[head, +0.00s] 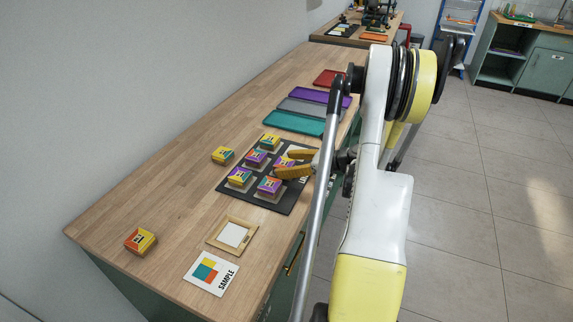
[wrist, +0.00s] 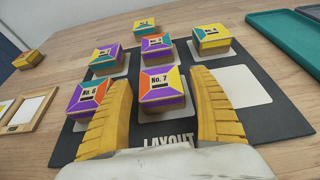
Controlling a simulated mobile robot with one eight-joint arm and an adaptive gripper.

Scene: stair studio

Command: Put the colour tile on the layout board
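The dark layout board (head: 280,206) lies on the wooden bench and carries several colour tiles on pale squares. In the wrist view, the No. 7 tile (wrist: 162,90), orange, purple and yellow, sits upright at the board's near edge. My gripper (head: 290,165) is over the board's right side; in the wrist view its yellow fingers (wrist: 163,100) are apart, one either side of No. 7, with narrow gaps showing. The No. 6 tile (wrist: 88,94) stands just left of the left finger. A bare pale square (wrist: 228,88) lies right of the right finger. No. 7's lower sides are partly hidden.
Two tiles lie off the board: a yellow one (head: 222,155) behind it and an orange one (head: 141,240) near the front-left. A wooden frame (head: 233,234) and sample card (head: 211,272) lie in front. Teal (head: 294,122), grey and purple trays lie beyond the board.

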